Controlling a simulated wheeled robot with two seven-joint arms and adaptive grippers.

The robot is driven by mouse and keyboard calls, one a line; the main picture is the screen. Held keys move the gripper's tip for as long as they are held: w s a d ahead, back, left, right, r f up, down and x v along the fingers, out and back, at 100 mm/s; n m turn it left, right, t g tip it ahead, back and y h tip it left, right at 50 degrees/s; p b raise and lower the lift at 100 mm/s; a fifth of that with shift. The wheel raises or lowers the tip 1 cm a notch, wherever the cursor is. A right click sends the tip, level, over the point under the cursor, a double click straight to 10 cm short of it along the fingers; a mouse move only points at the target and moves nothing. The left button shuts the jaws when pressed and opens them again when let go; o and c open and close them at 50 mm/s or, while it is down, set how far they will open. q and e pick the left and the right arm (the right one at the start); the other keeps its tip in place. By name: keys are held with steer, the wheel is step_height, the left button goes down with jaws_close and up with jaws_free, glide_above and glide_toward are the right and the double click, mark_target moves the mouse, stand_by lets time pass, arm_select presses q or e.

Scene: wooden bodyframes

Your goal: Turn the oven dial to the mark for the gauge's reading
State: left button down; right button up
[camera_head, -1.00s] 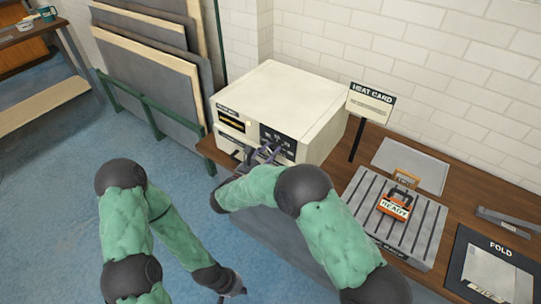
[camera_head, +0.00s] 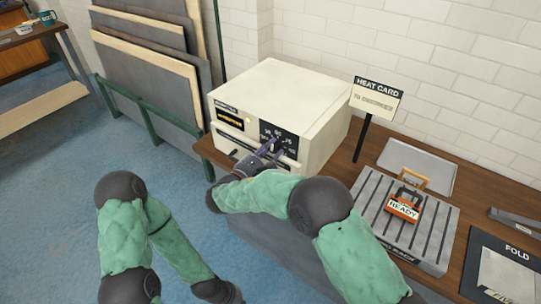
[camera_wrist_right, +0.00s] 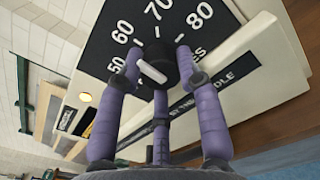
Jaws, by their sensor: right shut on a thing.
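The cream oven (camera_head: 285,97) stands on the wooden bench. Its black dial panel (camera_head: 277,132) is on the front; in the right wrist view the panel shows marks 50, 60, 70 and 80. The black dial (camera_wrist_right: 158,62) has a white bar lying aslant across it; which end points is unclear. My right gripper (camera_head: 275,149) is shut on the dial, fingers on both sides, also in the right wrist view (camera_wrist_right: 155,75). My left gripper (camera_head: 232,294) is low at the bottom edge, away from the oven; its fingers are hardly visible. I cannot make out a gauge reading.
A heat card (camera_head: 377,99) stands on a post right of the oven; its small line is hard to read. A slatted grey tray (camera_head: 377,212) holds an orange READY block (camera_head: 403,208). A FOLD board (camera_head: 497,268) lies further right. Panels lean in a green rack (camera_head: 160,115) at left.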

steer(key=m+b, duration=0.1)
steer(key=m, duration=0.1)
steer(key=m+b, duration=0.2)
steer(key=shift+w+d+r+m+b, duration=0.1)
steer(key=shift+r+m+b, duration=0.2)
steer(key=shift+r+m, duration=0.1)
steer(key=shift+m+b, duration=0.5)
steer(key=shift+m, duration=0.6)
steer(key=shift+d+m, duration=0.1)
steer(key=shift+m, duration=0.7)
steer(key=o, duration=1.1)
steer(key=shift+d, duration=0.1)
steer(key=shift+o, duration=0.2)
steer(key=shift+s+f, duration=0.1)
steer(key=shift+s, duration=0.1)
steer(key=shift+f+b, duration=0.15)
steer(key=shift+b, duration=0.15)
